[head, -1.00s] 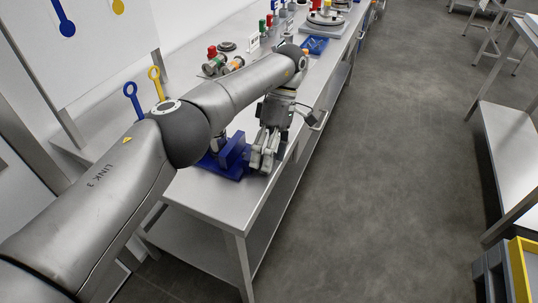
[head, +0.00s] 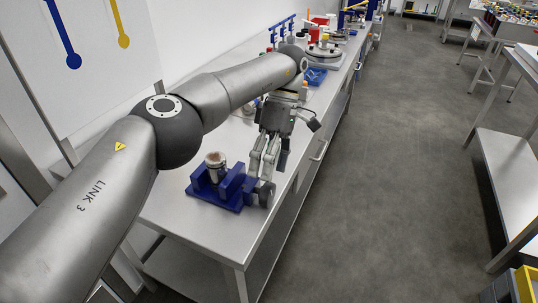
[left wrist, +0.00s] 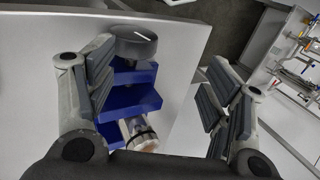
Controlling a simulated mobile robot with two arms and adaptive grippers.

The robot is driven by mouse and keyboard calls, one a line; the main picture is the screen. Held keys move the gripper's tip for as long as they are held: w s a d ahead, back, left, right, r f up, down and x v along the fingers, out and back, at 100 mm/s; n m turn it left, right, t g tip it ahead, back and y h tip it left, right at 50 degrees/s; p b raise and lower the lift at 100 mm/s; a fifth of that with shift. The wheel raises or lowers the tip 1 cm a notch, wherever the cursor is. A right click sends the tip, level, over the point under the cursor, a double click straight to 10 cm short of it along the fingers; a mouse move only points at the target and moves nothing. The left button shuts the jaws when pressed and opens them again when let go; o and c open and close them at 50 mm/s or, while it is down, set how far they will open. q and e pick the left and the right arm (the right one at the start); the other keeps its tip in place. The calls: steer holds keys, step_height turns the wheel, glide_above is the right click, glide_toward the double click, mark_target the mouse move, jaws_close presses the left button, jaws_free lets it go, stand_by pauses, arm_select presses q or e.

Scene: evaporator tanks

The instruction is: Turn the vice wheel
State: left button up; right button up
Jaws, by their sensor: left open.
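The blue vice (head: 230,190) stands near the front end of the steel bench. It holds a metal cylinder (head: 215,161) upright between its jaws. Its dark grey round wheel (head: 266,194) is on the right side, toward the bench edge. My left gripper (head: 268,172) is just above the wheel, fingers pointing down, open and empty. In the left wrist view the wheel (left wrist: 134,41), with a white mark on it, lies nearer the left finger than the right. The vice body (left wrist: 130,95) and cylinder (left wrist: 139,132) show between the fingers. I cannot tell whether a finger touches the wheel. My right gripper is not in view.
The bench top (head: 190,226) is bare in front of the vice. A blue tray (head: 316,76) and a round metal device (head: 323,52) stand farther back. A white board (head: 95,55) stands at left. The floor (head: 400,170) to the right is clear.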

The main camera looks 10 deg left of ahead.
arm_select(q)
steer(key=shift+r, duration=1.35)
